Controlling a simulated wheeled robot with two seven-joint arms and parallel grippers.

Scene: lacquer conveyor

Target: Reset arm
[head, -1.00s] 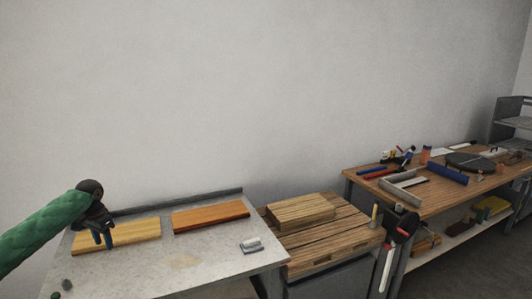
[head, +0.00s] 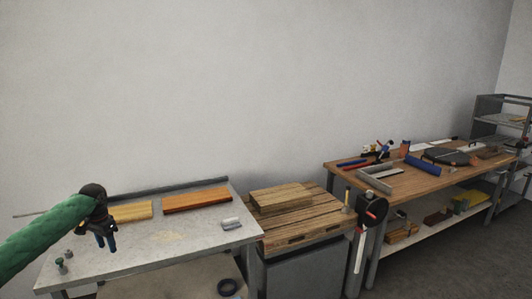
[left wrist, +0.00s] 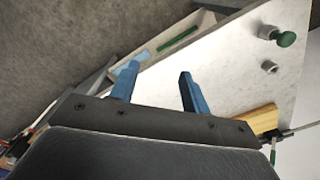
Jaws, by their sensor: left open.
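My left gripper (head: 106,243) comes in from the left on a green-sleeved arm, above the left part of the grey table. Its two blue fingers point down, open, with nothing between them. They also show apart and empty in the left wrist view (left wrist: 158,85). A light yellow board (head: 132,211) lies on the table just behind the gripper, partly hidden by it. An orange-brown board (head: 197,200) lies to its right. My right gripper is in neither view.
A wooden pallet-like stand (head: 312,228) bears a wood block (head: 281,198). A long workbench (head: 430,182) with tools stands at the right. A wall rises behind.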

